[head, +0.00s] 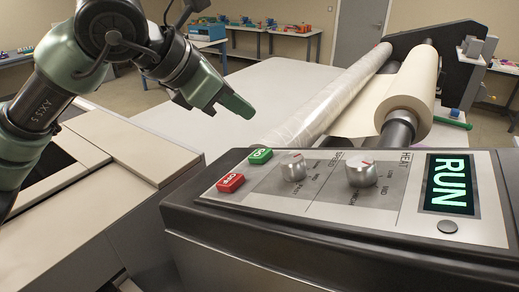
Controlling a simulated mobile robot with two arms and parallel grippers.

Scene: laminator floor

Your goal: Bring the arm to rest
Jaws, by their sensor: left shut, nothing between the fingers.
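My left arm comes in from the left in the head view. Its green gripper (236,104) is shut and empty, held in the air above the white table and left of the laminator rollers. It touches nothing that I can see. Below and in front of it is the laminator's control panel (330,215). The panel has a green button (260,156), a red button (230,182), two silver knobs and a display (450,184) reading RUN in green. My right gripper is not in view.
A clear film roll (335,95) and a cream roll (412,85) lie right of the gripper. A beige-topped cabinet (125,140) stands at the left. The white table (285,85) is largely bare. Benches with coloured items and a grey door (359,32) are at the back.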

